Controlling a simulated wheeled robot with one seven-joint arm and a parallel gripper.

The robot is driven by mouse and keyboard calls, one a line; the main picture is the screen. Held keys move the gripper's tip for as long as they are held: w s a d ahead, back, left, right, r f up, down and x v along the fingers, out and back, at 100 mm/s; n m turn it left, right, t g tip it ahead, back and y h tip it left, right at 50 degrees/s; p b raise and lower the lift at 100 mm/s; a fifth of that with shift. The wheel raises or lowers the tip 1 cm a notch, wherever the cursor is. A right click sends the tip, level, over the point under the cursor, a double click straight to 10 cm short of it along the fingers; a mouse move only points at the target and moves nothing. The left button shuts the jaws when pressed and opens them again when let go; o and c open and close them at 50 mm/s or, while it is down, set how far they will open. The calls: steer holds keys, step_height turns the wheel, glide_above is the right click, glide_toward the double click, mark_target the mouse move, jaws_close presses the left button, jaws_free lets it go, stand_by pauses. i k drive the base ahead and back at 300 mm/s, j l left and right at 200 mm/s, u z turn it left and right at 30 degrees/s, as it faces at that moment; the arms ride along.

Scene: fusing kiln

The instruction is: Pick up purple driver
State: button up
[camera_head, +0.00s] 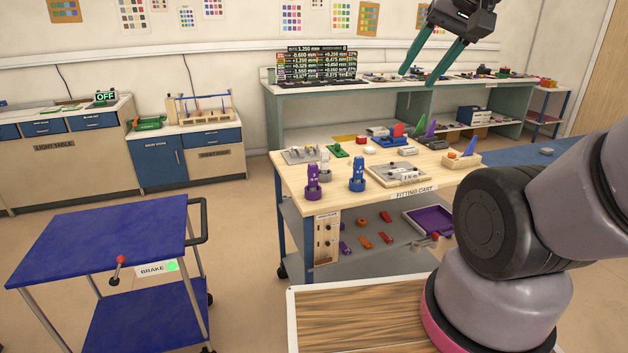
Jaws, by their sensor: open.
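A purple driver (312,178) stands upright in a holder near the front left corner of the light wood top of the fitting cart (413,191). A blue driver (358,170) of similar shape stands upright to its right. My gripper (427,66) has two green fingers, spread apart with nothing between them. It is raised at the top right of the view, above the back workbench in the picture and well apart from the purple driver. No part of the purple driver's upper body is covered.
Small parts and a grey plate (398,174) crowd the cart top. A purple tray (432,219) is on its lower shelf. A blue trolley (104,240) with a brake lever stands at the left, with open floor between. A long bench (386,87) runs behind.

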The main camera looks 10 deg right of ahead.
mark_target(313, 171)
steer(key=i+l+u, duration=0.1)
steer(key=i+l, duration=0.5)
steer(key=l, duration=0.15)
steer(key=i+l+u, duration=0.25)
steer(key=i+l, duration=0.3)
steer(key=l, duration=0.25)
steer(key=i+l+u, duration=0.1)
steer(key=i+l, duration=0.15)
steer(key=l, duration=0.15)
